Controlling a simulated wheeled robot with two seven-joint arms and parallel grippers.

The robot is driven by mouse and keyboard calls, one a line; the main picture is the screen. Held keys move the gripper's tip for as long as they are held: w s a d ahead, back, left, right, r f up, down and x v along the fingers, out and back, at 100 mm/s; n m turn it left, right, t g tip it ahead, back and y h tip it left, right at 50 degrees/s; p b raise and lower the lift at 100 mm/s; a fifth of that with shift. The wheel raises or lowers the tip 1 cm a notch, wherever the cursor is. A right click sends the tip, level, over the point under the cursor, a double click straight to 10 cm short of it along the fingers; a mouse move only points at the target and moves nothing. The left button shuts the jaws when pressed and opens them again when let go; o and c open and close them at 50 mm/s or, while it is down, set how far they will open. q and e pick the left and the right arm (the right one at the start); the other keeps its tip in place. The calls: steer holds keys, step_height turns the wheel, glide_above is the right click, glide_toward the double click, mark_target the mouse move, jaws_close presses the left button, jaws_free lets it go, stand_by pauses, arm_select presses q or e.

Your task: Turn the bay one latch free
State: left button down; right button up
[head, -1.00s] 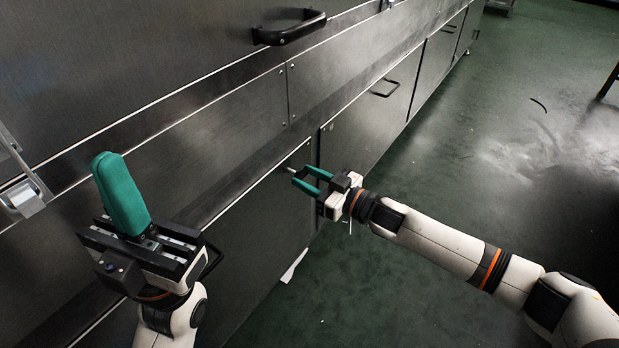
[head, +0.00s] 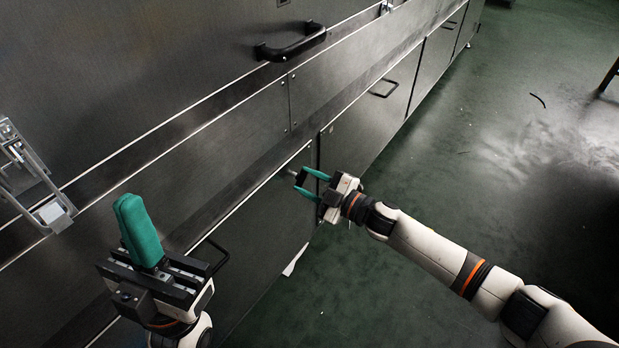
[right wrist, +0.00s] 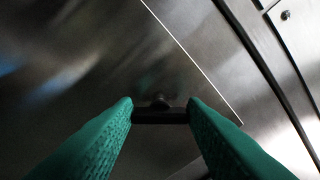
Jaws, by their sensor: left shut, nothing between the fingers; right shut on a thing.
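The bay one latch (right wrist: 160,115) shows in the right wrist view as a short dark bar on a round stem at the steel panel. In the head view the latch (head: 299,177) is small, at the upper corner of a lower door panel. My right gripper (head: 310,181) is shut on the latch bar, with a green fingertip at each end of it. The right gripper also fills the lower right wrist view (right wrist: 160,118). My left gripper (head: 130,205) is shut and empty, its green fingers pointing up, in front of the panels and away from the latch.
The lower door (head: 262,225) has a dark bar handle (head: 212,258) near my left gripper. A large black handle (head: 292,42) sits on the panel above. A metal clasp (head: 52,212) is at the far left. Green floor (head: 430,200) is open to the right.

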steer(key=n, duration=0.3)
steer(key=shift+f+n, duration=0.15)
steer(key=shift+n, duration=0.25)
steer(key=n, duration=0.4)
steer(key=shift+s+f+n, duration=0.1)
steer(key=shift+n, duration=0.2)
steer(key=o, duration=1)
